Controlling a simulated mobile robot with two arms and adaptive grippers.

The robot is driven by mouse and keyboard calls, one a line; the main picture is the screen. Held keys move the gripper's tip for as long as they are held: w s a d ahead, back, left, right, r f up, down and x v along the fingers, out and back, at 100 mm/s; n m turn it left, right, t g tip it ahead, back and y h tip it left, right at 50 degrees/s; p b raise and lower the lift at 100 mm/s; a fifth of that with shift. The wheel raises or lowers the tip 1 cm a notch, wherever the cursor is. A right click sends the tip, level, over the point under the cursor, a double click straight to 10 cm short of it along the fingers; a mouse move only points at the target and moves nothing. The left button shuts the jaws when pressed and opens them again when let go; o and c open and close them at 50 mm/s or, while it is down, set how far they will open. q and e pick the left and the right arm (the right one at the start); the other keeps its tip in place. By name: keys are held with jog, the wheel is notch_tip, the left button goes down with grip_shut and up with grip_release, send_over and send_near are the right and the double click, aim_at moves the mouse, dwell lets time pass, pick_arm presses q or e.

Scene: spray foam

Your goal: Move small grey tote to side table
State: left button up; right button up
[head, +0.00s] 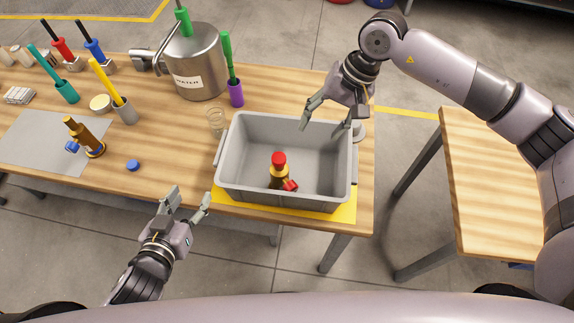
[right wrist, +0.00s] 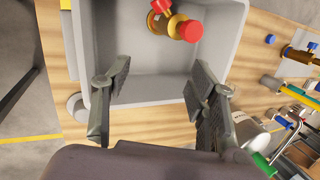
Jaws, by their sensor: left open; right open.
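The small grey tote (head: 240,195) stands on a yellow mat (head: 342,212) at the right end of the wooden workbench. My left gripper (head: 190,203) is open and empty, in front of the tote's near left corner. My right gripper (head: 327,120) is open over the tote's far right part, and the right wrist view shows its fingers (right wrist: 165,95) around the tote's rim area; contact is unclear. The side table (head: 505,180) stands at the right.
The side table's visible top is bare. A floor gap separates the tables.

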aim_at(221, 155)
pick_arm(q)
jog(key=shift+s+d+r+h, duration=0.2)
jog(key=shift+d+h, duration=0.3)
pick_arm(e)
jog(key=w+d+h, duration=0.1)
jog(key=d+h, duration=0.1)
jog(key=d, duration=0.3)
jog(key=w+d+r+n+h, duration=0.1)
jog(key=d+h, duration=0.1)
jog(key=d, duration=0.3)
jog(key=shift+w+r, duration=0.3)
pick_arm(q)
jog(key=shift+w, duration=0.1)
pick_arm(e)
jog(key=shift+a+f, duration=0.1)
pick_arm(q)
jog(key=x, duration=1.7)
jog(key=shift+w+r, duration=0.2)
jog(key=shift+w, duration=0.05)
pick_arm(e)
notch_tip(221, 155, down, 17)
jog(key=shift+f, duration=0.15)
pick_arm(q)
grip_shut()
pick_arm(e)
grip_shut()
